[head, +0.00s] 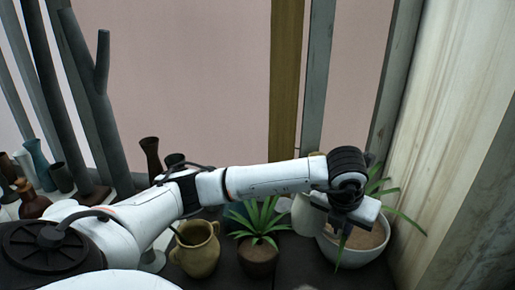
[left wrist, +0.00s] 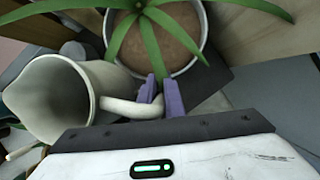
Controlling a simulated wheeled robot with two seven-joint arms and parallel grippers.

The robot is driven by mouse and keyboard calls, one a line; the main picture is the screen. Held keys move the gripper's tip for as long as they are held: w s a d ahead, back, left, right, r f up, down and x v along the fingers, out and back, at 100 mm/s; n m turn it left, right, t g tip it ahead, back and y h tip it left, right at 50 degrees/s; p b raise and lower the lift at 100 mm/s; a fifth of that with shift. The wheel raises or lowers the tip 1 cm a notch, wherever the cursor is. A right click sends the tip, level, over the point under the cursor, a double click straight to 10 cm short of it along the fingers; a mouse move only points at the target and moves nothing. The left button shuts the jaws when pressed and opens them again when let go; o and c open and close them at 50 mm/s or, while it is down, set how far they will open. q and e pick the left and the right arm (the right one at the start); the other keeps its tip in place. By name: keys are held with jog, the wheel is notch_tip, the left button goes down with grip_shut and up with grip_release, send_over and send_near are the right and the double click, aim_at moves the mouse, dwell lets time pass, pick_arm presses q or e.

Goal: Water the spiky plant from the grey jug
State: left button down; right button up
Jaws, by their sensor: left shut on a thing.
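The grey jug (left wrist: 72,98) is pale and lies at the left of the left wrist view, its open mouth facing left. My left gripper (left wrist: 163,98) is shut on the jug's handle with its purple fingers. In the head view the jug (head: 303,213) shows just left of my left gripper (head: 345,208), partly hidden by it. A spiky plant with long green leaves (left wrist: 147,30) grows in a white pot (head: 352,252), directly beside and below the gripper. The jug's contents and exact tilt cannot be told. My right gripper is not in view.
A second leafy plant in a brown pot (head: 258,262) and a tan jug (head: 197,250) stand left of the white pot, under my arm. Several vases (head: 37,165) stand at the far left. A pale wall (head: 455,130) closes off the right side.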

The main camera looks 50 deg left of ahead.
pick_arm(q)
jog(key=n, duration=0.2)
jog(key=w+a+n+y, duration=0.1)
jog(key=n, duration=0.1)
jog(key=n+g+y, duration=0.1)
jog(key=n, duration=0.1)
jog(key=shift+w+a+f, duration=0.2)
jog(key=shift+w+a, duration=0.15)
jog(key=n, duration=0.1)
jog(key=a+n+g, duration=0.1)
jog(key=n+y, duration=0.1)
jog(key=n, duration=0.1)
jog(key=shift+w+a+f, duration=0.15)
jog(key=shift+w+a, duration=0.05)
jog(key=shift+w, duration=0.1)
